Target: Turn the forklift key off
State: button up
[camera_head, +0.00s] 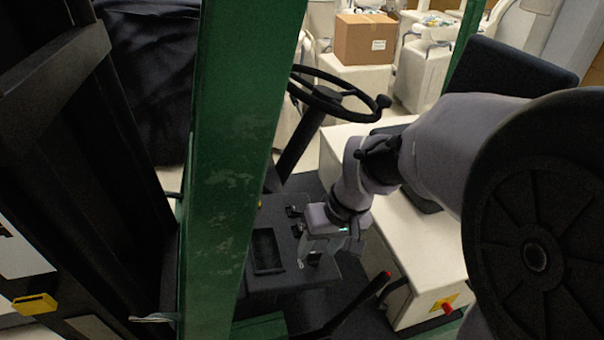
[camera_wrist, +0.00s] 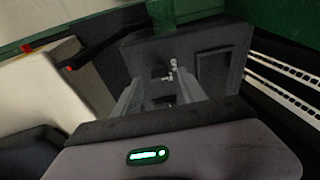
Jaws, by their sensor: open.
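A small metallic piece that looks like the forklift key (camera_wrist: 173,64) stands on the dark console (camera_wrist: 215,42) in the wrist view. It shows just beyond the fingertips, between the two finger lines, nearer the right finger. My gripper (camera_wrist: 158,85) is open, with its two grey fingers pointing at the console and nothing visibly held. In the head view my gripper (camera_head: 319,260) is low over the right part of the console (camera_head: 290,277). There the key is hidden or too small to tell. I cannot tell its turned position or whether a finger touches it.
A green post (camera_head: 228,150) stands left of the console. A steering wheel (camera_head: 335,92) is behind it. A lever with a red tip (camera_head: 384,276) and a cream housing with a red button (camera_head: 447,308) are close on the right. The console has a rectangular recess (camera_head: 267,250).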

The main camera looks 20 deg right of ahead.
jog(key=p+v, duration=0.3)
jog(key=v, duration=1.2)
jog(key=shift+s+r+p, duration=0.2)
jog(key=shift+r+p, duration=0.1)
jog(key=shift+p, duration=0.05)
jog(key=shift+f, duration=0.1)
jog(key=s+a+f+m+t+b, duration=0.1)
jog(key=s+a+f+b, duration=0.1)
jog(key=f+b, duration=0.5)
jog(key=s+a+f+m+t+b, duration=0.1)
jog(key=s+a+f+m+b, duration=0.1)
jog(key=f+b, duration=0.5)
jog(key=s+a+f+m+t+b, duration=0.1)
jog(key=s+a+f+b, duration=0.2)
jog(key=s+f+b, duration=0.2)
notch_tip(320, 180, down, 3)
jog(key=shift+s+a+r+t+b, duration=0.15)
jog(key=shift+a+r+t+b, duration=0.2)
jog(key=shift+b, duration=0.65)
jog(key=shift+f, duration=0.1)
